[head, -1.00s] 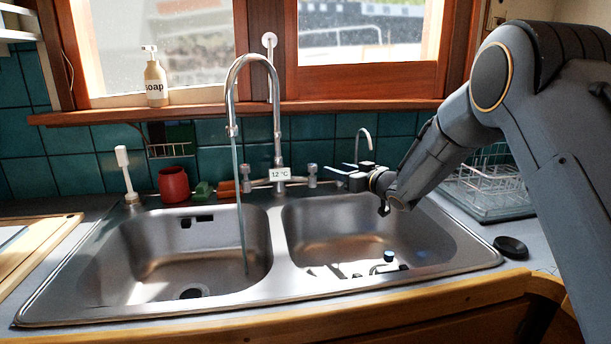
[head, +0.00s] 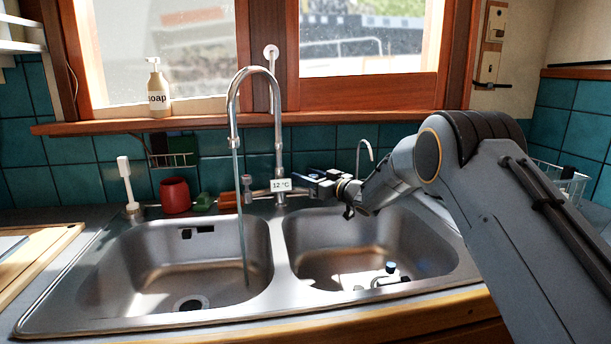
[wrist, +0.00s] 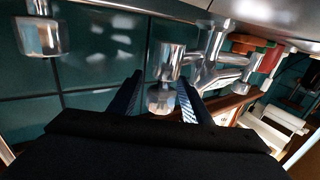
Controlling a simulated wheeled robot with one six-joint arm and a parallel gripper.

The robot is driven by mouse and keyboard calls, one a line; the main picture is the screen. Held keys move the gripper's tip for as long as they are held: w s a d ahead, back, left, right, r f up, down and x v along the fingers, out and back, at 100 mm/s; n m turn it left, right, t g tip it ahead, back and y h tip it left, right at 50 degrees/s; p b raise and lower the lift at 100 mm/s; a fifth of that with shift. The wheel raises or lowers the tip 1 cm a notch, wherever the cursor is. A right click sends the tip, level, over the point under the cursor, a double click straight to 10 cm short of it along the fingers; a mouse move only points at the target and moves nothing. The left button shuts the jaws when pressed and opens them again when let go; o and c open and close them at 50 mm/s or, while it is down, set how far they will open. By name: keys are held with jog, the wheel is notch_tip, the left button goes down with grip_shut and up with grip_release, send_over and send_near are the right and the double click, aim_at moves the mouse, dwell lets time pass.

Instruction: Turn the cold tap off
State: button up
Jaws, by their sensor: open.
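The mixer tap (head: 278,130) stands behind the sink with a tall curved spout. A thin stream of water (head: 241,215) runs into the left basin. A tag on the tap reads 12 °C. The left tap handle (head: 247,186) is in view. My gripper (head: 312,178) is at the tap's right side and hides the right handle there. In the wrist view, a metal tap handle (wrist: 164,80) appears between the two open fingers of my gripper (wrist: 157,92). I cannot tell whether they touch it. No marking shows which handle is cold.
My arm comes in from the right over the right basin (head: 350,245). A small curved spout (head: 365,150) stands just behind my wrist. A red cup (head: 175,195) and a brush (head: 128,185) stand left of the tap. A soap bottle (head: 157,88) is on the sill.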

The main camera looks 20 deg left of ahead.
jog(key=shift+w+a, duration=0.15)
jog(key=shift+a, duration=0.15)
jog(key=c, duration=1)
jog(key=shift+c, duration=0.2)
jog(key=shift+m+t+h, duration=0.3)
jog(key=shift+m+t, duration=0.1)
jog(key=shift+t, duration=0.2)
jog(key=shift+w+d+m+t+h+b, duration=0.1)
jog(key=shift+w+m+t+h+b, duration=0.1)
jog(key=shift+m+t+h, duration=0.25)
jog(key=shift+w+d+m+t+h+b, duration=0.1)
jog(key=shift+m+t+h+b, duration=0.2)
jog(key=shift+t, duration=0.25)
jog(key=m+t+h, duration=0.1)
jog(key=m+t+h+b, duration=0.1)
jog(key=m+t+h, duration=0.1)
jog(key=t+h, duration=0.1)
jog(key=shift+w+d+m, duration=0.35)
jog(key=shift+w+d, duration=0.05)
jog(key=shift+w+d+m+t+h, duration=0.1)
jog(key=shift+d+m+t+h, duration=0.2)
jog(key=shift+m+h, duration=0.4)
jog(key=shift+w+d+m+t+h, duration=0.1)
jog(key=shift+m+t+h, duration=0.35)
jog(key=shift+h, duration=0.5)
jog(key=shift+w+d+m+t+h, duration=0.1)
jog(key=shift+d+m+t+h, duration=0.2)
jog(key=shift+m+h, duration=0.4)
jog(key=shift+r, duration=0.1)
